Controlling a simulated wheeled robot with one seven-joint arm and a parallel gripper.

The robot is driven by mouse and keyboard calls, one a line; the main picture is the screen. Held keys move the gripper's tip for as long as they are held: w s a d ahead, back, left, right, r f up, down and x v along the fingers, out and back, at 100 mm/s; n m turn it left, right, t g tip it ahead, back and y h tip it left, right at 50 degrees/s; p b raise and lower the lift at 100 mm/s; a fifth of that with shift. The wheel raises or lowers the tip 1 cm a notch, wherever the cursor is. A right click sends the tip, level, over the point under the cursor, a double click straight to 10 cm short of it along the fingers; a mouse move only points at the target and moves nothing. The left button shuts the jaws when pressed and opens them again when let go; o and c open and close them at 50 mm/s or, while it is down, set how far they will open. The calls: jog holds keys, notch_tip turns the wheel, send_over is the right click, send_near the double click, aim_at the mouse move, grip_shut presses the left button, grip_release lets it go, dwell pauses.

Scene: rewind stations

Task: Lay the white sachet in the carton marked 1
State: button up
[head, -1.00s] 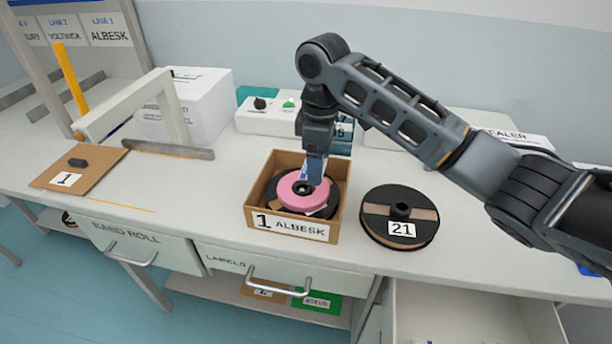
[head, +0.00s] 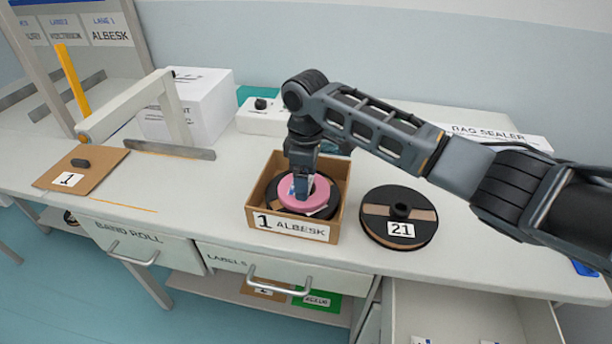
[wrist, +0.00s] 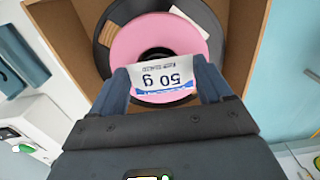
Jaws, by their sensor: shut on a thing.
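The carton marked 1 (head: 290,229) is an open brown box labelled ALBESK on the bench. A black reel with a pink disc (head: 313,201) lies inside it; the pink disc also shows in the wrist view (wrist: 155,37). My gripper (head: 303,194) points down into the carton. In the wrist view my gripper (wrist: 162,78) is shut on the white sachet (wrist: 163,77), which is printed "50 g" and has a blue band. The sachet is over the reel's hub; I cannot tell whether it touches. In the head view the sachet is mostly hidden by the fingers.
A black reel marked 21 (head: 399,217) lies right of the carton. A brown lid panel marked 1 (head: 95,170) lies at the left near a white frame (head: 122,104). A white box (head: 203,98) stands behind. An open drawer (head: 455,310) is at the lower right.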

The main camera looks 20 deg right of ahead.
jog(key=shift+f, duration=0.3)
jog(key=o, duration=1)
jog(key=shift+c, duration=0.2)
notch_tip(320, 180, up, 13)
jog(key=b, duration=0.1)
jog(key=shift+f, duration=0.15)
